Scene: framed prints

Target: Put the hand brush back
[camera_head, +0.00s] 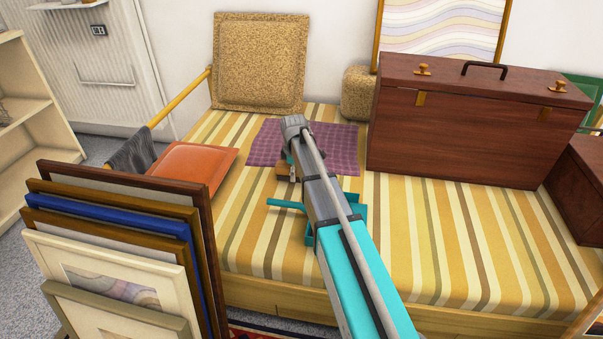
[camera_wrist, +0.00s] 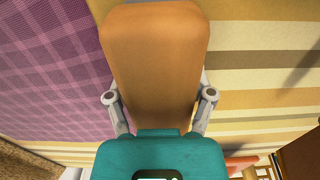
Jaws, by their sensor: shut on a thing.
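The hand brush (camera_wrist: 155,60) shows in the wrist view as a smooth orange-brown wooden block; its bristles are hidden. My gripper (camera_wrist: 160,103) is shut on it, with a grey finger on each side. In the head view only a small brown part of the brush (camera_head: 284,172) shows beside my gripper (camera_head: 291,168), over the front edge of the purple checked cloth. A teal dustpan (camera_head: 358,212) lies on the striped bed cover, partly hidden by my arm, its handle (camera_head: 286,204) pointing left. I cannot tell the brush's height above the cover.
A large brown case (camera_head: 468,130) stands on the right of the bed (camera_head: 245,225). An orange cushion (camera_head: 196,163) lies at the left, with a yellow pole (camera_head: 180,97) behind it. Framed prints (camera_head: 110,230) stand upright at front left. A speckled cushion (camera_head: 260,62) leans on the wall.

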